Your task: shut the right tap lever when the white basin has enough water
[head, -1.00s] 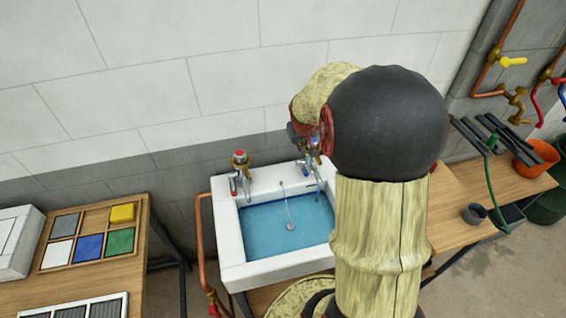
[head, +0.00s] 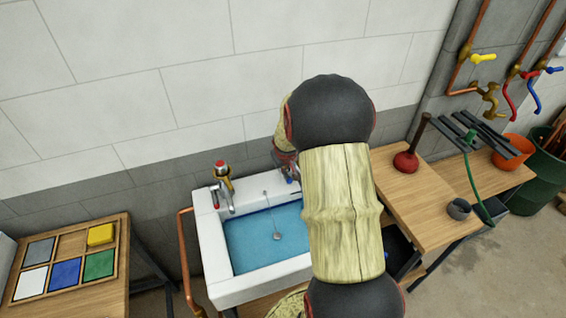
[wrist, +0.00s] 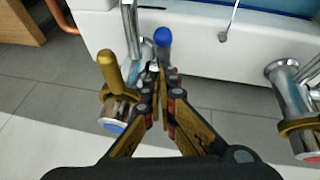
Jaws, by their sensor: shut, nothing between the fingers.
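The white basin (head: 245,285) holds blue water (head: 262,245), which covers its floor below the rim. The left tap (head: 222,185), chrome and brass with a red cap, stands on its back ledge. In the head view my arm hides most of the right tap and my gripper. In the wrist view the right tap (wrist: 118,112) has brass parts and a blue cap; its blue-tipped lever (wrist: 163,40) lies just beyond my fingertips. My gripper (wrist: 158,82) is shut and empty, close to that lever; I cannot tell whether they touch. The red-capped tap also shows there (wrist: 290,95).
A plug on a chain (head: 277,237) lies in the basin. A copper pipe (head: 184,255) runs along its left side. A wooden bench with a colour tray (head: 20,298) is at left. A plunger (head: 405,162) and grey cup (head: 459,208) stand on the right bench.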

